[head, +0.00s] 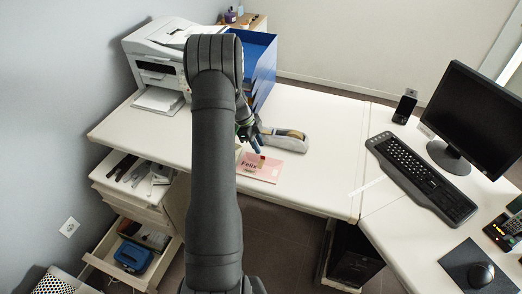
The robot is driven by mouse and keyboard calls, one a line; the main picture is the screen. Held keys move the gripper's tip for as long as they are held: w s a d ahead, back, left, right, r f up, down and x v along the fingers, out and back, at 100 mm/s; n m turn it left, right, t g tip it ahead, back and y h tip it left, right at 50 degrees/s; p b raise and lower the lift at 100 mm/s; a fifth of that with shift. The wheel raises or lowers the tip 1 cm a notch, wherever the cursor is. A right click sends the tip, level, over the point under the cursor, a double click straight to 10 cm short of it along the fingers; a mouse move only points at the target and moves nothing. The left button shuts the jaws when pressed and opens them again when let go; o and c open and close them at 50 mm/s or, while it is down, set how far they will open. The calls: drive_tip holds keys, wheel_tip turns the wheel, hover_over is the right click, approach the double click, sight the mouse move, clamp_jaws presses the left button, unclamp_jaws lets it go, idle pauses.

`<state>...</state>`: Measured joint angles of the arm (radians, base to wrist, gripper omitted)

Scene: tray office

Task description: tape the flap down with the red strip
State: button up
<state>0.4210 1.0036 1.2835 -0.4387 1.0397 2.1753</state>
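A pink envelope (261,174) marked "Felix" lies flat on the white desk near its front edge. Its left part is partly hidden by my arm. A small red piece (262,158) shows at the envelope's upper edge; it is too small to tell whether it is the strip, or whether it touches the flap. A grey tape dispenser (289,143) stands on the desk just right of my gripper.
A white printer (160,58) and a blue tray (262,62) stand at the back left. Open drawers (132,182) hang below the desk at left. The desk right of the envelope is clear.

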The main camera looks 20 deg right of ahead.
drive_tip(key=v, duration=1.3)
drive_tip(key=shift+r, duration=0.3)
drive_tip(key=x, duration=1.7)
drive_tip(key=shift+f, duration=0.25)
drive_tip(key=shift+r, duration=0.1)
